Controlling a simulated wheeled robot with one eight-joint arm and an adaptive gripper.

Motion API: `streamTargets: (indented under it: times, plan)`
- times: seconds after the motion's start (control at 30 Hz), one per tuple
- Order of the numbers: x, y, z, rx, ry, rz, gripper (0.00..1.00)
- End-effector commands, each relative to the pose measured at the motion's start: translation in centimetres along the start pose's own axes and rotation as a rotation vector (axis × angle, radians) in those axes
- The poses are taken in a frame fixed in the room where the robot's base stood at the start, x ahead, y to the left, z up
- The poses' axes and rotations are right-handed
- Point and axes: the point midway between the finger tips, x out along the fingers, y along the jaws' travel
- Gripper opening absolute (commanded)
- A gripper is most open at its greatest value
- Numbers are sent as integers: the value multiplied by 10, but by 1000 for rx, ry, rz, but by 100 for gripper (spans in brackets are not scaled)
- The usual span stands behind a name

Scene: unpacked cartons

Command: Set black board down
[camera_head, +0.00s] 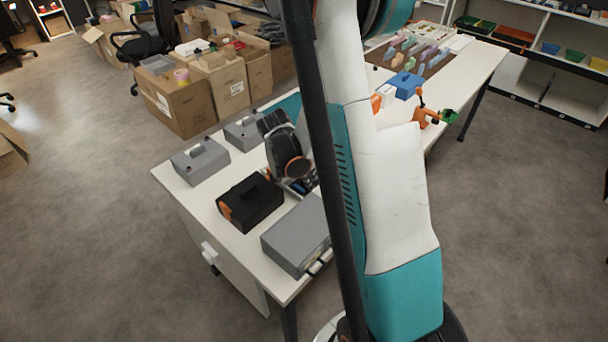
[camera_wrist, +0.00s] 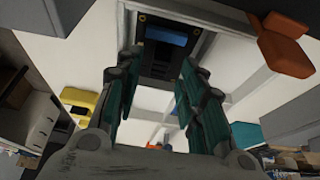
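The black board (camera_wrist: 160,62) is a small dark plate with a blue part on its face. In the wrist view it lies between the two teal-lined fingertips of my gripper (camera_wrist: 158,68), which sit close along its two sides. The gap between the fingers matches the board's width, so my gripper looks shut on it. In the head view my gripper hangs low over the near end of the white table, and the board (camera_head: 302,185) shows partly below it, between the black case and the grey case. My arm hides part of this area, and I cannot tell whether the board touches anything underneath.
A black case with orange corners (camera_head: 250,202) stands left of my gripper. A grey case (camera_head: 297,238) stands in front. Two more grey cases (camera_head: 200,160) (camera_head: 243,131) are behind. An orange-and-green item (camera_head: 432,117) and a blue case (camera_head: 405,85) are farther along the table (camera_head: 483,62).

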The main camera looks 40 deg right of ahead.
Motion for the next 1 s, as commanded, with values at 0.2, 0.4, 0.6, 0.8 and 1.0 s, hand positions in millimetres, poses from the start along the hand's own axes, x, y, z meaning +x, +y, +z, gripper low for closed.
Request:
streamTargets:
  times: [0.2, 0.4, 0.6, 0.8, 1.0]
  plan:
    - [-50, 0, -1, -2, 0, 0, 36]
    - [-86, 0, -1, -1, -1, 1, 36]
    - [-103, 0, 0, -1, -1, 1, 36]
    - [-106, 0, 0, 0, -1, 1, 36]
    - [-106, 0, 0, -2, -1, 0, 36]
